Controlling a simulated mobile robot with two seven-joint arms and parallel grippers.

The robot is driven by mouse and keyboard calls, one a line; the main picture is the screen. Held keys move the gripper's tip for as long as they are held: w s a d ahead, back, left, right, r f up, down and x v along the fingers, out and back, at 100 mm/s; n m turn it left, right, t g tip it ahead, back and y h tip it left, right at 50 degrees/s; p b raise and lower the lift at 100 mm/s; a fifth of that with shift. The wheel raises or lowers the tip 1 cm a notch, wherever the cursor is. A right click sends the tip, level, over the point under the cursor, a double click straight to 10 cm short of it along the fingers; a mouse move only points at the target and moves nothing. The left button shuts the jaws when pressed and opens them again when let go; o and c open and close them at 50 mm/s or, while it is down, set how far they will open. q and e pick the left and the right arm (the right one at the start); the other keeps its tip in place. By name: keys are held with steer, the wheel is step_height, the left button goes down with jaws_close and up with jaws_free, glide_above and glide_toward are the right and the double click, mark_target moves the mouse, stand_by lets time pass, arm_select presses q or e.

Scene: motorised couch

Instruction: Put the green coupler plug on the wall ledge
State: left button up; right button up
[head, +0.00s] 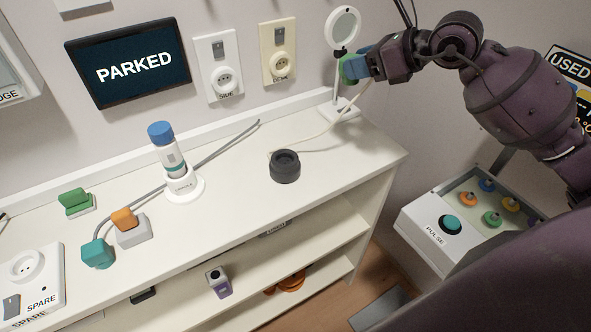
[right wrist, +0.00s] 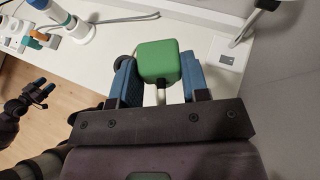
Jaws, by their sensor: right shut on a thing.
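The green coupler plug (head: 352,68) is held in my right gripper (head: 356,65), whose blue fingers are shut on it, above the right end of the counter. In the right wrist view the green plug (right wrist: 158,62) sits between both blue fingers, with a pale cable below it. A white box or shelf on the wall at the far upper left (head: 12,85) has a partly cut-off label ending in "DGE"; it may be the wall ledge.
The counter carries a magnifier lamp (head: 342,28), a black ring (head: 285,167), a blue-capped bottle (head: 168,148), a teal plug (head: 97,253), an orange plug (head: 124,219) and another green piece (head: 75,201). A PULSE box (head: 437,238) stands right. A screen (head: 130,62) reads PARKED.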

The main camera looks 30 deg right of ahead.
steer(key=shift+w+a+m+t, duration=0.1)
steer(key=shift+m+t, duration=0.2)
steer(key=shift+t, duration=0.3)
steer(key=shift+f, duration=0.15)
glide_above(344, 158)
step_height(344, 158, down, 10)
step_height(344, 158, down, 4)
steer(key=shift+f+b, duration=0.25)
steer(key=shift+b, duration=0.45)
steer(key=shift+f, duration=0.7)
step_height(344, 158, down, 4)
steer(key=shift+r+b, duration=0.1)
steer(key=shift+b, duration=0.35)
arm_select(q)
step_height(344, 158, down, 2)
steer(key=shift+s+f, duration=0.1)
